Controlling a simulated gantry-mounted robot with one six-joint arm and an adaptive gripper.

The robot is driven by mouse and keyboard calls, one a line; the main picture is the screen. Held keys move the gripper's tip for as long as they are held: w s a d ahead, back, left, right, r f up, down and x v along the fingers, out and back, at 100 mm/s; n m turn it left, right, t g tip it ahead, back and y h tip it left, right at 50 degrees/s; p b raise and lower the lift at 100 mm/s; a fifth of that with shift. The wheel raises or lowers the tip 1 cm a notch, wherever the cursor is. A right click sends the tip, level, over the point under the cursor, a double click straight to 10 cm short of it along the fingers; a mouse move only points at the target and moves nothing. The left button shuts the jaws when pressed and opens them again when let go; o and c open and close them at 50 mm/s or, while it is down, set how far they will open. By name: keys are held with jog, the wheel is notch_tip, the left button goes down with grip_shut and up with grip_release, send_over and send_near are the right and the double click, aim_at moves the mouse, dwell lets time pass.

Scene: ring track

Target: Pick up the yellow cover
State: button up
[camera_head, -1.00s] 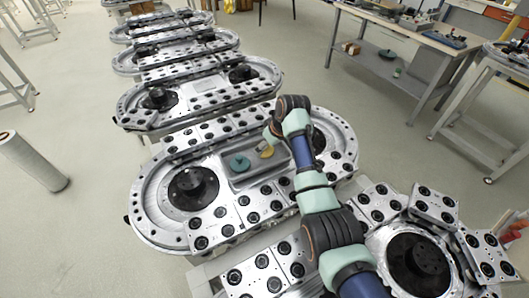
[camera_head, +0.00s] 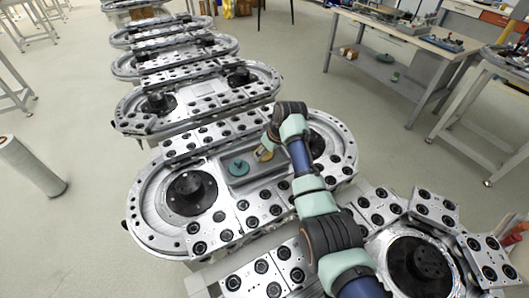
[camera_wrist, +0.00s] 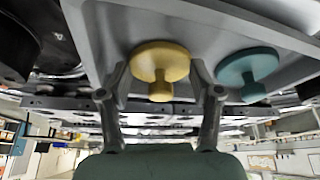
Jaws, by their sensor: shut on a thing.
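The yellow cover (camera_wrist: 160,62) is a round disc with a short knob, in the middle of the wrist view. It also shows, partly hidden by my gripper, in the head view (camera_head: 266,156). My gripper (camera_wrist: 158,74) has one finger on each side of the disc and is shut on it. The cover is at the grey tray (camera_wrist: 215,25); I cannot tell whether it touches the tray surface. In the head view my gripper (camera_head: 264,150) is over the right part of the tray.
A teal cover (camera_head: 238,167) with a knob lies in the same tray, left of the yellow one; it also shows close to the right finger in the wrist view (camera_wrist: 247,72). The oval track (camera_head: 150,208) with black hubs and studded plates surrounds the tray.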

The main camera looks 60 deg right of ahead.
jog(key=shift+r+p, duration=0.3)
jog(key=shift+r, duration=0.3)
grip_shut()
notch_tip(320, 180, up, 19)
jog(key=p, duration=0.4)
jog(key=shift+f, duration=0.15)
jog(key=o, duration=1)
grip_release()
jog(key=shift+c, duration=0.2)
notch_tip(320, 180, up, 7)
send_over(266, 155)
jog(key=s, duration=0.3)
jog(key=shift+w+a+f, duration=0.1)
jog(key=shift+w+a, duration=0.05)
jog(key=shift+a, duration=0.3)
jog(key=o, duration=0.4)
